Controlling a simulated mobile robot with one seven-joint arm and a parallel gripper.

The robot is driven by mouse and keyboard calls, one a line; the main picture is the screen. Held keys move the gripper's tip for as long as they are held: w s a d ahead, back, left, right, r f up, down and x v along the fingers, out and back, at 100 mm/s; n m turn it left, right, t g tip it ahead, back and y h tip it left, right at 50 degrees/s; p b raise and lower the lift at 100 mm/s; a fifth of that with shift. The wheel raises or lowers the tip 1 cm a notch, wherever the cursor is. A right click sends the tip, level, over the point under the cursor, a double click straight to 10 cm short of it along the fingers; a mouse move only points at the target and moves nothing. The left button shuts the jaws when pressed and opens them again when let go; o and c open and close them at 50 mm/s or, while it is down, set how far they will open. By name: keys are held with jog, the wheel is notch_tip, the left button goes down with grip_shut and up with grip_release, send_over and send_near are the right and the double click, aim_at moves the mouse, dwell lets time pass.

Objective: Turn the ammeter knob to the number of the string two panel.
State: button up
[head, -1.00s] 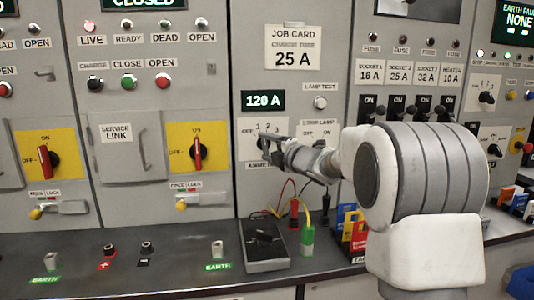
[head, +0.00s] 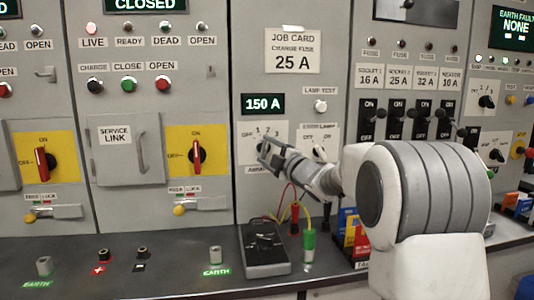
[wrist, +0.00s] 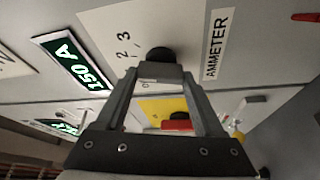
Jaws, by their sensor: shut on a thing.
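The ammeter knob (wrist: 160,54) is dark and round, on a pale plate with the numbers 1, 2, 3 (head: 266,131). The wrist view shows its AMMETER label (wrist: 216,45). My gripper (wrist: 160,74) is shut on the knob, its fingertips meeting at it; the head view also shows my gripper (head: 268,150) at the plate. The fingers cover much of the knob, so I cannot tell exactly where it points. The green display (head: 263,104) above the plate reads 150 A, and it also shows in the wrist view (wrist: 74,62).
A lamp switch (head: 320,152) sits right of the ammeter plate, close to my arm. Below is a desk ledge with a dark meter (head: 265,249), coloured leads and a green-and-white probe (head: 309,247). Yellow-backed rotary switches (head: 196,153) are on the panels to the left.

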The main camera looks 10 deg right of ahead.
jog(key=o, duration=1.4)
jog(key=p+v, duration=0.1)
jog(key=v, duration=1.6)
jog(key=shift+s, duration=0.2)
jog(key=shift+d+r, duration=0.1)
